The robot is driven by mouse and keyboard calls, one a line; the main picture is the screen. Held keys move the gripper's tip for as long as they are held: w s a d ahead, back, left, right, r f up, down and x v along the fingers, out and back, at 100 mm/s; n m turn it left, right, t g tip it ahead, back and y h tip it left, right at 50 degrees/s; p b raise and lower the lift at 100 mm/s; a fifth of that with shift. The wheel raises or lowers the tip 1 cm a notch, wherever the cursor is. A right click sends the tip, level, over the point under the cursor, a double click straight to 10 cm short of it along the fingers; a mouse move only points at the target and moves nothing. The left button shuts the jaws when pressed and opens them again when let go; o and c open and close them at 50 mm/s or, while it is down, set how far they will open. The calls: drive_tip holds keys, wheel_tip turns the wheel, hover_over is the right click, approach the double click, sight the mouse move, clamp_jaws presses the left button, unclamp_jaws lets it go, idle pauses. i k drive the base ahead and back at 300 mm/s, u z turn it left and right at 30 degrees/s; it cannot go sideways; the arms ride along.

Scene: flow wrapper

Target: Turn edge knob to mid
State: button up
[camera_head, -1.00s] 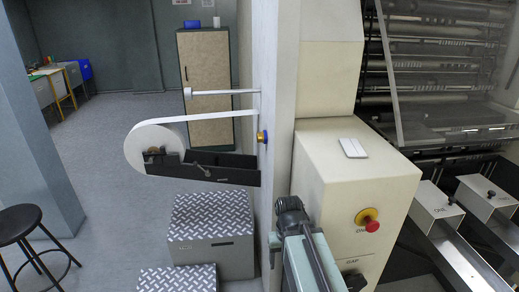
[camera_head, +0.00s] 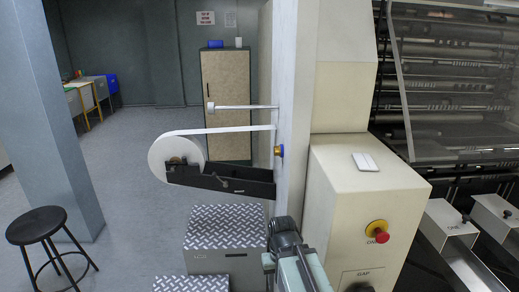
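No knob in view carries a readable "edge" label, so I cannot tell which is the edge knob. A small blue and yellow knob (camera_head: 279,151) sits on the pale upright panel, by the film roll arm. A dark knob (camera_head: 361,288), cut by the bottom edge, is under the "GAP" label on the cream cabinet (camera_head: 345,205). Small black knobs (camera_head: 465,218) stand on the metal guides at right. The pointer settings cannot be read. My teal arm with its dark joint shows at bottom centre. My gripper's fingers are not visible.
A red push button (camera_head: 382,237) on a yellow base is on the cream cabinet's front. A white film roll (camera_head: 165,158) hangs on a black arm at left. Tread-plate steps (camera_head: 225,260) stand below it. A black stool (camera_head: 37,222) is at lower left, with open floor between.

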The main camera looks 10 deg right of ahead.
sight(277, 149)
drive_tip(key=u, duration=0.15)
drive_tip(key=i, duration=0.75)
drive_tip(key=z, duration=0.35)
drive_tip(key=k, duration=1.1)
drive_tip(key=u, duration=0.9)
drive_tip(key=i, duration=1.65)
drive_tip(key=z, duration=0.15)
